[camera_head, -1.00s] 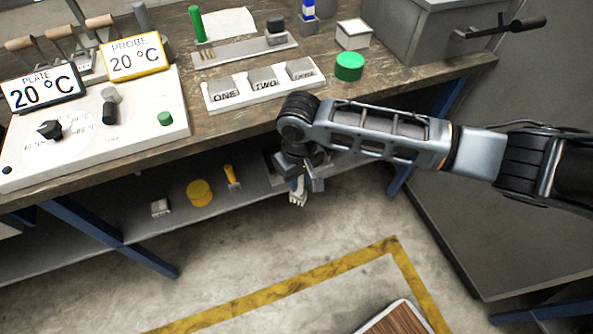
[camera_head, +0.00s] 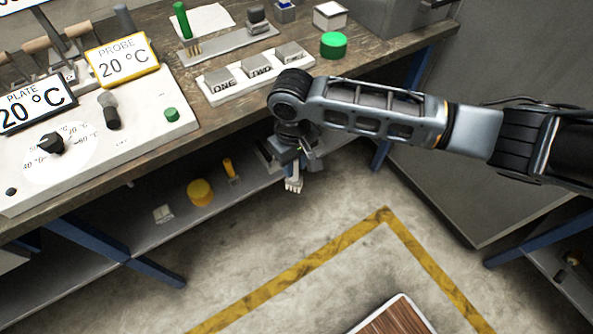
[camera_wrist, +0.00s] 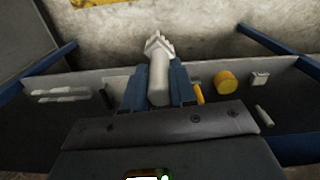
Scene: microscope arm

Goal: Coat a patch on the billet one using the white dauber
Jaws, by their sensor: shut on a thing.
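My gripper (camera_head: 297,165) is in front of the bench, below the top's edge and beside the lower shelf. It is shut on the white dauber (camera_head: 293,185), whose bristled white end hangs down. In the wrist view the white dauber (camera_wrist: 159,75) lies between the jaws (camera_wrist: 159,88), with its bristle tip pointing away. Billet one (camera_head: 222,80) is a grey metal block in the left slot of a white holder (camera_head: 255,86) on the bench top, behind the label ONE. My gripper is apart from the billet and lower than it.
Billet two (camera_head: 257,65) and a third block (camera_head: 288,50) share the holder. A green round tin (camera_head: 333,45) stands to its right. The control panel (camera_head: 85,150) with temperature displays is at left. A yellow tin (camera_head: 200,192) stands on the lower shelf (camera_head: 130,220).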

